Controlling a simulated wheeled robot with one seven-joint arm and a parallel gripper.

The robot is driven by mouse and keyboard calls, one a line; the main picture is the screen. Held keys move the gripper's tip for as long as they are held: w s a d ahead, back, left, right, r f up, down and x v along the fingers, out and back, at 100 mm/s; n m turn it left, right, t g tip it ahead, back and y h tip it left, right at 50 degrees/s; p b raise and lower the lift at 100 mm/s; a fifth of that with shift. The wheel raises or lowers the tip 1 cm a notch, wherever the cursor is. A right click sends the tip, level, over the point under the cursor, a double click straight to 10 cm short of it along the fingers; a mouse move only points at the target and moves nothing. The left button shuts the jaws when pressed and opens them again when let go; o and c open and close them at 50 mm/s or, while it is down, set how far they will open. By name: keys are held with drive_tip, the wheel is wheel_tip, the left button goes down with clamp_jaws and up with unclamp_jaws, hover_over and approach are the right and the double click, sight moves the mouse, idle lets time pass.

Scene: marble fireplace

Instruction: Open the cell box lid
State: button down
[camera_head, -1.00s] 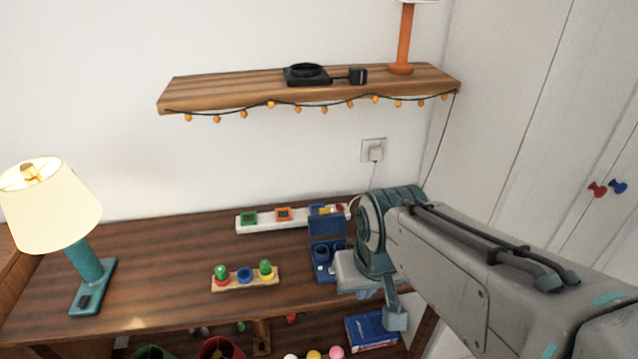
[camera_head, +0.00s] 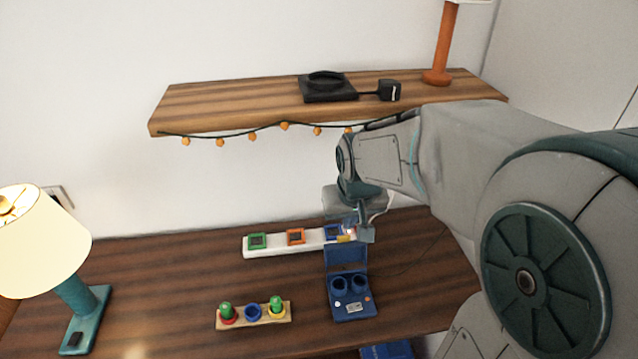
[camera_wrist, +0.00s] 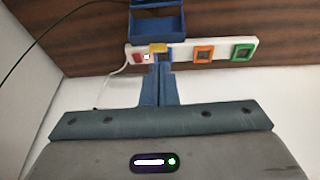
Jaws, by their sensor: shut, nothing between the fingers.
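The cell box (camera_head: 352,303) is a small blue box on the wooden desk, with two round wells and a small label on its front part. Its lid (camera_head: 346,258) stands raised at the back edge, so the inside shows. In the wrist view the blue lid (camera_wrist: 158,24) and part of the box are at the top edge. My gripper (camera_head: 365,236) is above and behind the lid, apart from it, over the power strip. In the wrist view my gripper's fingers (camera_wrist: 160,68) are together and empty, in front of the strip's blue socket.
A white power strip (camera_head: 274,242) with coloured sockets lies behind the box. A wooden holder (camera_head: 253,315) with several coloured pieces is to the left. A teal lamp (camera_head: 85,305) stands at far left. A wall shelf (camera_head: 230,105) hangs above.

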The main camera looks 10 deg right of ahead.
hover_over(345, 252)
drive_tip(key=w+a, duration=0.1)
drive_tip(key=w, duration=0.1)
drive_tip(key=f, duration=0.2)
wheel_tip(345, 252, down, 8)
drive_tip(key=p, duration=0.2)
drive_tip(key=shift+w+a+f+t, duration=0.15)
drive_tip(key=shift+w+a+t, duration=0.05)
drive_tip(key=shift+a+t, duration=0.1)
idle(0.3)
